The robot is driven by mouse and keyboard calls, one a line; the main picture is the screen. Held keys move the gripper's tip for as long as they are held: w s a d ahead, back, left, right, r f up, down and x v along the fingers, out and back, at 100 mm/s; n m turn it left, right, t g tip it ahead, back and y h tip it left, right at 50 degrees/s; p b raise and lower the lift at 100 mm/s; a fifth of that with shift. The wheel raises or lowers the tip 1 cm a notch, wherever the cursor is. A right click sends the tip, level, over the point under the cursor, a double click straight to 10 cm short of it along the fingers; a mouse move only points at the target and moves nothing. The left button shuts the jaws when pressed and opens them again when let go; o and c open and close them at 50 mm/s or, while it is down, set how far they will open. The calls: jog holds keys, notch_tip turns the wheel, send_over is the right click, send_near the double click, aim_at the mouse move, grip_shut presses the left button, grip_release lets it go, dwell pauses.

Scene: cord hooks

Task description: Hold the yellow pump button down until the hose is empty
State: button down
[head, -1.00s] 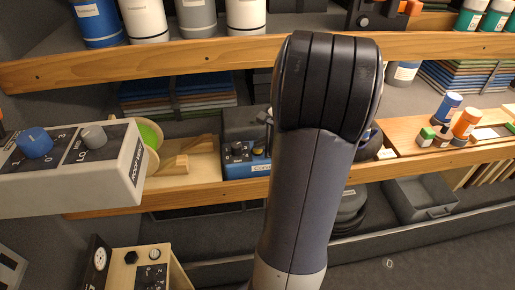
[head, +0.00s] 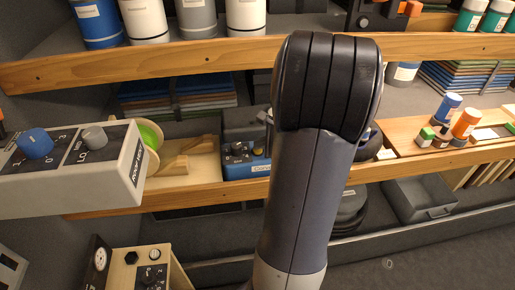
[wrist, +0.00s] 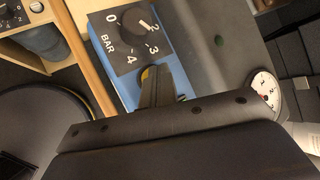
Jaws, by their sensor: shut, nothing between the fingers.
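The blue pump unit (head: 254,168) stands on the middle shelf in the head view, partly hidden by my arm. A blue panel with a black knob and a BAR scale (wrist: 119,50) fills the upper middle of the wrist view. A small bit of yellow, probably the pump button (wrist: 146,73), shows at the tips of my gripper (wrist: 153,73); most of it is hidden. My gripper is shut and empty, its tips at or over the yellow. I cannot tell whether they touch or press it. In the head view the gripper is hidden. I cannot make out the hose.
A round gauge (wrist: 265,92) with a red mark sits right of the gripper. A grey box with blue and grey knobs (head: 75,170) is at left in the head view. Wooden shelf edges (head: 190,60) run across. A grey bin (head: 420,196) stands lower right.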

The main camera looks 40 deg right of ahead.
aim_at(261, 151)
jog(key=shift+r+p, duration=0.45)
jog(key=shift+r, duration=0.25)
notch_tip(261, 151, up, 5)
jog(key=p, duration=0.4)
jog(key=shift+a, duration=0.1)
dwell(0.4)
